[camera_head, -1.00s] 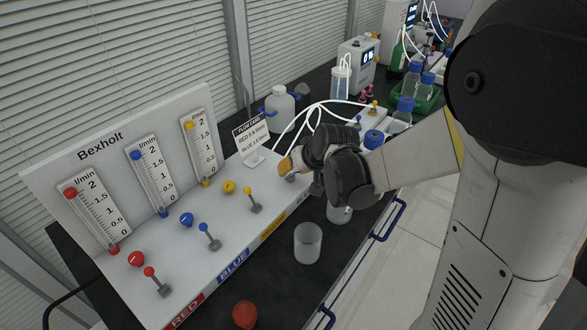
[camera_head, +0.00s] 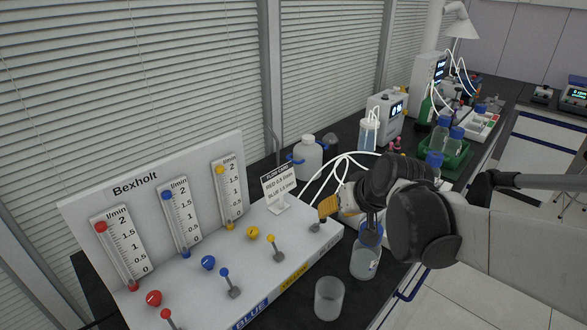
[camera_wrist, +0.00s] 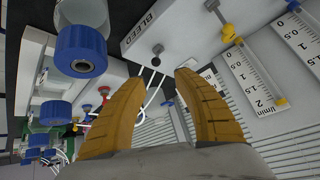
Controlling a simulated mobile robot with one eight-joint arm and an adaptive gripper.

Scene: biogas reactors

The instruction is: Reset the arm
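My gripper (camera_head: 328,208) is at the right end of the white Bexholt flow panel (camera_head: 300,243), close to the black bleed lever (camera_head: 318,226). In the wrist view my gripper (camera_wrist: 158,78) has its two yellow fingers spread apart with nothing between them. The bleed lever (camera_wrist: 157,50) shows just beyond the fingertips, apart from them as far as I can see. My arm reaches in from the right in the head view.
A clear beaker (camera_head: 329,299) and a bottle (camera_head: 366,258) stand on the dark bench below my gripper. White tubes (camera_head: 338,160) run behind. A green rack with blue-capped bottles (camera_head: 455,150) is farther back. Open floor lies right.

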